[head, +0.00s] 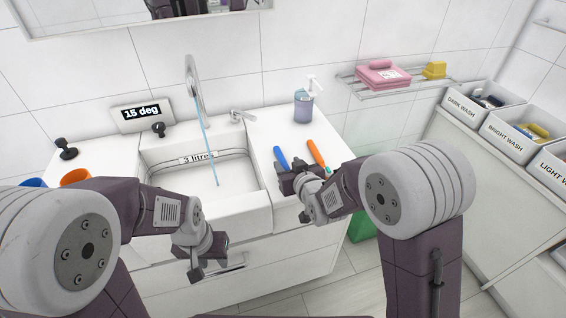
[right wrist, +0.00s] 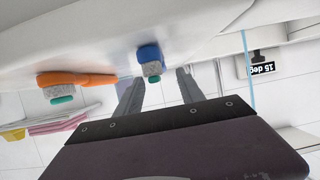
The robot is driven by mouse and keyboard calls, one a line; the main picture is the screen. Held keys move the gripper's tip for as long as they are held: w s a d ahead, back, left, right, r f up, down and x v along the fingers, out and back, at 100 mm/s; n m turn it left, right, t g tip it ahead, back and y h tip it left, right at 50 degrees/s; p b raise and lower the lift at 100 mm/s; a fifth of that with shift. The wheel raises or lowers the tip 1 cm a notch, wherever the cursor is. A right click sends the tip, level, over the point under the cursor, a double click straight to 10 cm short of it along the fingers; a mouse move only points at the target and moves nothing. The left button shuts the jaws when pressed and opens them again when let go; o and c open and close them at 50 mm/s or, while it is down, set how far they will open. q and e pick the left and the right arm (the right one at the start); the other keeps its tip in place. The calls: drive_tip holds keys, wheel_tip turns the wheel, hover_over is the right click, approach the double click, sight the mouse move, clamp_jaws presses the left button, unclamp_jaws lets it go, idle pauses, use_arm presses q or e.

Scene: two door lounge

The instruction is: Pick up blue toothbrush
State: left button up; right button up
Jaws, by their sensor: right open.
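The blue toothbrush (head: 281,158) lies on the white counter right of the sink, its near end hidden behind my right gripper (head: 288,182) in the head view. In the right wrist view the blue toothbrush (right wrist: 149,54) shows end-on, with pale bristles tipped teal. My right gripper (right wrist: 158,77) is open there, its fingertips on either side of the brush's line; I cannot tell whether they touch it. My left gripper (head: 208,258) hangs in front of the sink cabinet, and its jaws are unclear.
An orange toothbrush (head: 317,153) lies close beside the blue one, also in the right wrist view (right wrist: 78,79). A soap dispenser (head: 304,105) stands behind them. Water runs into the sink (head: 232,180).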

sight(283, 160)
drive_tip(key=x, duration=0.4)
drive_tip(key=shift+f, duration=0.1)
drive_tip(key=shift+s, duration=0.1)
drive_tip(key=c, duration=0.4)
clamp_jaws()
wheel_tip(283, 160, up, 5)
drive_tip(key=shift+p, duration=0.65)
drive_tip(key=d+r+p, duration=0.2)
drive_tip(key=d+r, duration=0.4)
drive_tip(key=d, duration=0.5)
drive_tip(key=shift+s+d+p, duration=0.35)
drive_tip(key=shift+s, duration=0.1)
